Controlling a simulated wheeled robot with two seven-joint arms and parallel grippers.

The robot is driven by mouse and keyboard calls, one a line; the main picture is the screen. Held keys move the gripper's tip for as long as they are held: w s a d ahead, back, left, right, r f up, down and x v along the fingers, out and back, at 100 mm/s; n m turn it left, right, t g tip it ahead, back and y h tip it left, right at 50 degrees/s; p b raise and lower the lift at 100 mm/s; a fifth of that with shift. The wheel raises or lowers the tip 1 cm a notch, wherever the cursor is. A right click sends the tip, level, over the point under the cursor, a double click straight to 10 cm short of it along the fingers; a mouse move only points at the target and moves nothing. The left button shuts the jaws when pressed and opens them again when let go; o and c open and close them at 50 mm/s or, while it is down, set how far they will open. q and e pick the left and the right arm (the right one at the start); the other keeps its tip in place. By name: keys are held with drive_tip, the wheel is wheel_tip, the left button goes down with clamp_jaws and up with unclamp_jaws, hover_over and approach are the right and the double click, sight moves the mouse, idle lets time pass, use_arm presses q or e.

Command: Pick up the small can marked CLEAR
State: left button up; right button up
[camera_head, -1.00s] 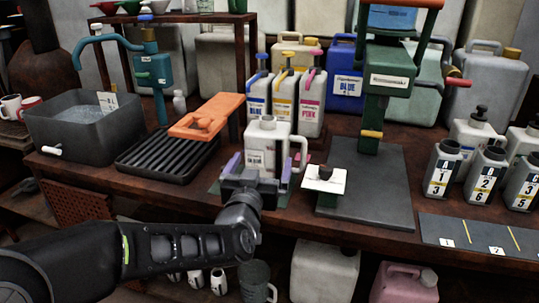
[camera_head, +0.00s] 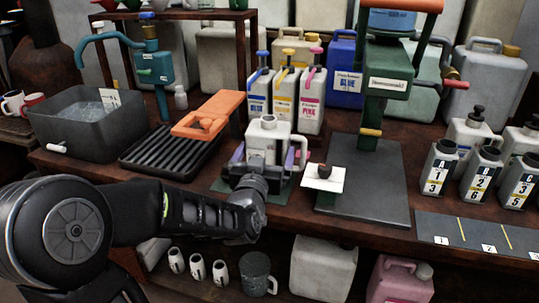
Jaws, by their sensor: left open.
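A small white can (camera_head: 269,131) with a round mouth and a side handle stands upright on a dark green mat (camera_head: 222,186) near the table's front edge. A label shows on its front, but my gripper hides much of it and I cannot read it clearly. My left gripper (camera_head: 264,157) is in front of the can, with its purple-tipped fingers apart, one on each side of it. It is open; I cannot tell whether either finger touches the can. My right gripper is not in view.
Blue, yellow and pink-topped jugs (camera_head: 285,98) stand behind the can. A green press (camera_head: 384,95) and a white card (camera_head: 323,182) with a small dark object are at right.

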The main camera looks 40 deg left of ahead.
use_arm(q)
drive_tip(key=x, duration=0.3)
drive_tip(key=shift+w, duration=0.2)
drive_tip(key=shift+c, duration=0.4)
drive_tip(key=c, duration=1)
drive_tip(key=shift+r, duration=0.1)
wheel_tip(320, 180, up, 10)
drive_tip(key=p, duration=0.3)
idle(0.3)
